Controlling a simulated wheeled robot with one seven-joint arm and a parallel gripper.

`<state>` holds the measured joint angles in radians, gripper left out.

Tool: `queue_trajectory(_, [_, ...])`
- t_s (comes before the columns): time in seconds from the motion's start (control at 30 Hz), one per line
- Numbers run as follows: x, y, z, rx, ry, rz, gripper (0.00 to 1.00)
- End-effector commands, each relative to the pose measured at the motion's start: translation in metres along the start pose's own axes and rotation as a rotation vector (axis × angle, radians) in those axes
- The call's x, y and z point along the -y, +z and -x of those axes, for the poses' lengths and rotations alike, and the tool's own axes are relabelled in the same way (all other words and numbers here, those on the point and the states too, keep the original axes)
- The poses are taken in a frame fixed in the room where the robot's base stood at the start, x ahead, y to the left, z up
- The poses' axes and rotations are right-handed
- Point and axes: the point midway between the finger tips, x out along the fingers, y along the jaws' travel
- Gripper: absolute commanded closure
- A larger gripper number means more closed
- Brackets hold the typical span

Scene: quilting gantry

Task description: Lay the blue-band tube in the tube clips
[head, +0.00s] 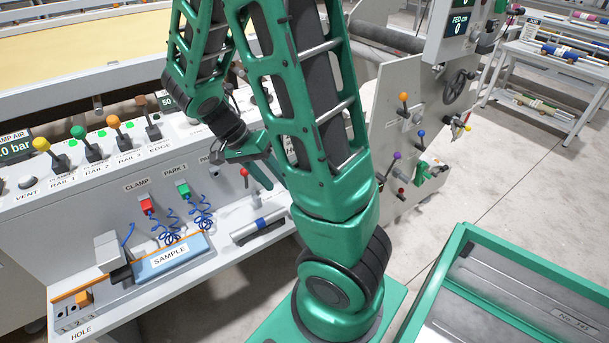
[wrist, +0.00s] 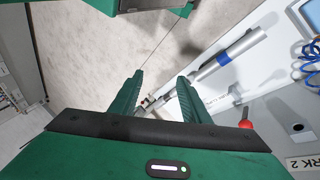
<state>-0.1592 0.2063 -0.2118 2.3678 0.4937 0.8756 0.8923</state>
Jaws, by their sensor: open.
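The blue-band tube (head: 259,223) is a pale grey cylinder with a blue band. It lies on the white ledge at the front of the console, over a dark strip. In the wrist view the tube (wrist: 236,50) lies slanting, to the right of my fingers. My gripper (head: 263,174) is above the ledge, behind the tube and apart from it.
A red-knobbed lever (head: 245,174) stands close to my gripper; it also shows in the wrist view (wrist: 246,123). Blue coiled hoses (head: 201,219) hang left of the tube. A SAMPLE tray (head: 205,244) lies further left. A green-rimmed cart (head: 437,262) stands at right.

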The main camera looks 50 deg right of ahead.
Motion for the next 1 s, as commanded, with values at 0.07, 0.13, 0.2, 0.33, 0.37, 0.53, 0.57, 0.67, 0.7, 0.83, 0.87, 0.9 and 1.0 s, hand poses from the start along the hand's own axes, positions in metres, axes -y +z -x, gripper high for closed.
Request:
queue_trajectory(0.07, [-0.020,-0.001,0.009,0.044,-0.052,0.063,0.57])
queue_trajectory(0.13, [-0.035,0.000,0.015,0.073,-0.097,0.128,0.57])
queue_trajectory(0.2, [-0.050,0.002,0.020,0.096,-0.145,0.194,0.57])
queue_trajectory(0.33, [-0.078,0.007,0.029,0.121,-0.239,0.318,0.57])
queue_trajectory(0.37, [-0.084,0.009,0.031,0.123,-0.262,0.347,0.57])
queue_trajectory(0.53, [-0.118,0.021,0.040,0.111,-0.388,0.509,0.57])
queue_trajectory(0.57, [-0.123,0.023,0.041,0.106,-0.408,0.534,0.57])
queue_trajectory(0.67, [-0.137,0.030,0.044,0.084,-0.463,0.611,0.57])
queue_trajectory(0.7, [-0.141,0.033,0.045,0.076,-0.480,0.637,0.57])
queue_trajectory(0.83, [-0.149,0.040,0.047,0.055,-0.515,0.692,0.57])
queue_trajectory(0.87, [-0.150,0.041,0.047,0.052,-0.520,0.699,0.57])
queue_trajectory(0.9, [-0.151,0.041,0.048,0.049,-0.524,0.707,0.57])
queue_trajectory(1.0, [-0.151,0.042,0.048,0.047,-0.527,0.713,0.57])
